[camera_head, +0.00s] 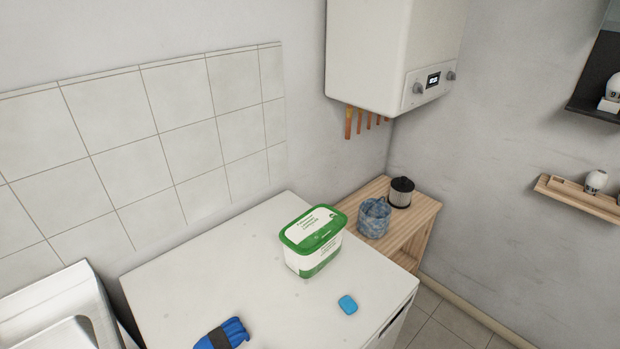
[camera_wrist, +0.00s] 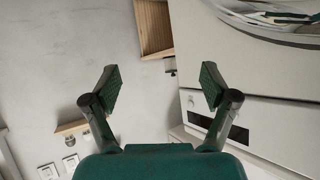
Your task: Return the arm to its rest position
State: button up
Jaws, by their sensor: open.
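My gripper (camera_wrist: 157,88) shows in the wrist view with its two dark green fingers spread wide apart. It is open and nothing is between the fingers. My arm and gripper do not show in the head view.
A white worktop (camera_head: 190,280) holds a green-lidded tub (camera_head: 313,242), a small blue block (camera_head: 348,304) and a blue bundle with a dark band (camera_head: 222,335). A wooden bench (camera_head: 405,228) stands behind it. A white boiler (camera_head: 385,55) hangs above. A metal sink (camera_head: 50,315) is at left.

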jog(key=s+a+r+n+t+y, duration=0.1)
jog(key=s+a+r, duration=0.3)
jog(key=s+r, duration=0.6)
jog(key=s+a+r+n+t+y, duration=0.1)
jog(key=s+a+r, duration=0.4)
jog(key=s+r, duration=0.6)
jog(key=s+n+t, duration=0.1)
jog(key=s+n, duration=0.1)
jog(key=s, duration=0.5)
